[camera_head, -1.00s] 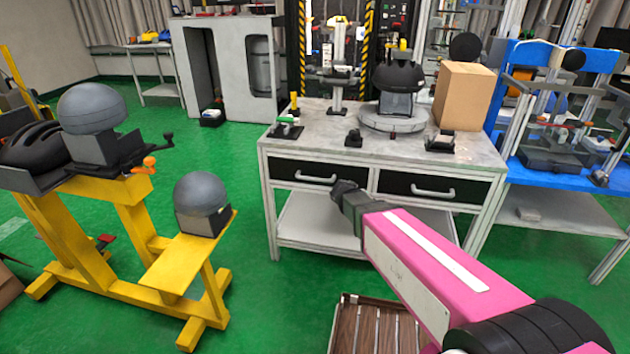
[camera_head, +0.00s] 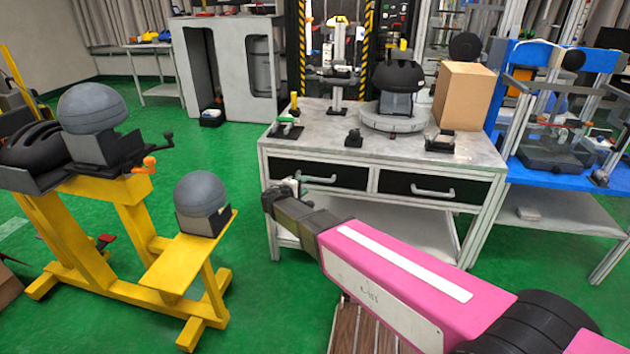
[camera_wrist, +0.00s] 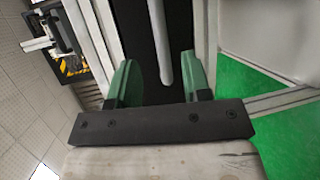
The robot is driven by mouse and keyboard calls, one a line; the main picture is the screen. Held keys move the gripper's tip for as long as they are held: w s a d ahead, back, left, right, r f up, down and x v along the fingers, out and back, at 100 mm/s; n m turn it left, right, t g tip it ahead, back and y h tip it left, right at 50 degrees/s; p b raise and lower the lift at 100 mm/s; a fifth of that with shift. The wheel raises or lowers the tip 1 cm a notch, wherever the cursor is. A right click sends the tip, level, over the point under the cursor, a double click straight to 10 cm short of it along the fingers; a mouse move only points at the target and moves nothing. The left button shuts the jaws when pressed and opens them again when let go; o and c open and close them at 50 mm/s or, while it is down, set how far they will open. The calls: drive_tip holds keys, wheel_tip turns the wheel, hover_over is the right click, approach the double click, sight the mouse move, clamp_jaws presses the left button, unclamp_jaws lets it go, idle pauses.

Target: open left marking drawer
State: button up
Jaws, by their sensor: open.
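The left marking drawer (camera_head: 345,176) is a black front in the grey workbench, with a pale bar handle (camera_head: 320,180). It looks shut. My gripper (camera_head: 296,186) is at the left end of that drawer, beside the handle. In the wrist view, the black drawer front (camera_wrist: 180,40) and the handle (camera_wrist: 159,45) show beyond my gripper (camera_wrist: 158,72). Its two green fingers are apart, with nothing clamped. The handle's near end appears between them; I cannot tell how deep it sits.
The right drawer (camera_head: 425,190) is shut. The bench top (camera_head: 385,150) carries small fixtures, a black helmet on a round stand and a cardboard box (camera_head: 465,95). A yellow stand (camera_head: 130,225) with grey domes is at the left. Green floor is clear between it and the bench.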

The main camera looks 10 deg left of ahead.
sight(314, 180)
drive_tip(key=x, duration=0.8)
drive_tip(key=shift+w, duration=0.25)
drive_tip(key=shift+d, duration=0.1)
clamp_jaws()
